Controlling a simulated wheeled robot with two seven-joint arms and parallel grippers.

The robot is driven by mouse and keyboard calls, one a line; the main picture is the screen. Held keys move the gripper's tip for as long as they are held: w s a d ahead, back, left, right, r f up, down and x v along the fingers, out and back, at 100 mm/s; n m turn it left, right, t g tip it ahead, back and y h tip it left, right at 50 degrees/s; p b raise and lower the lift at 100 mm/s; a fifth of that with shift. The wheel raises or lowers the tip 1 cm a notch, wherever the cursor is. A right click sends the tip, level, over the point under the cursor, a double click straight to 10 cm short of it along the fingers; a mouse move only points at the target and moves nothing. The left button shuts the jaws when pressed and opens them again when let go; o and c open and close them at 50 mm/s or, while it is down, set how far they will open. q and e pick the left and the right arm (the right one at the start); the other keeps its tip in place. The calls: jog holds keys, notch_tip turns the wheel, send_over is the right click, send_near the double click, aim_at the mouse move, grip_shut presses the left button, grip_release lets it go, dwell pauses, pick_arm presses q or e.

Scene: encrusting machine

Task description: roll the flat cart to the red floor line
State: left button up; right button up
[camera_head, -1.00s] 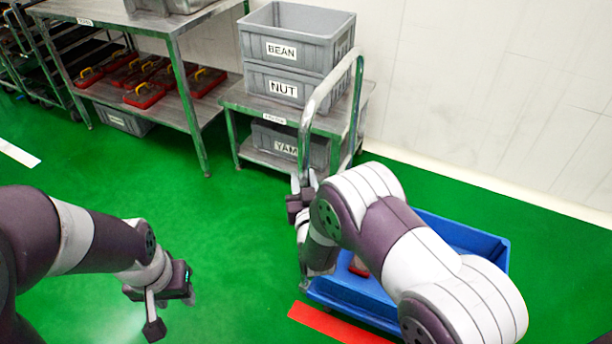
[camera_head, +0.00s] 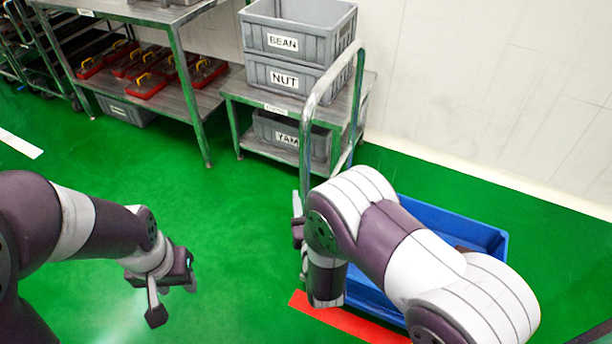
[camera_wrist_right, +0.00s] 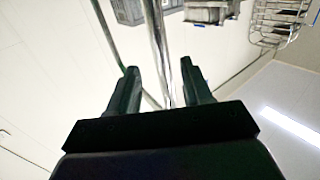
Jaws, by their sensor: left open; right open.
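The flat cart shows mainly as its tall metal push handle (camera_head: 306,150); its deck is mostly hidden by a blue bin (camera_head: 455,222) and my right arm. The red floor line (camera_head: 345,320) lies in front of the bin, running partly under my right arm. My right gripper (camera_head: 298,222) is beside the lower part of the near handle post, partly hidden by its own arm. In the right wrist view, its fingers (camera_wrist_right: 162,85) are open with a shiny metal post (camera_wrist_right: 157,45) showing between them; contact cannot be told. My left gripper (camera_head: 172,300) is open and empty above the green floor.
A shelf (camera_head: 200,100) with red trays stands at the left back. A white wall bounds the right. The floor at centre left is clear.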

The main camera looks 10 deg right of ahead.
jog(key=shift+s, duration=2.2)
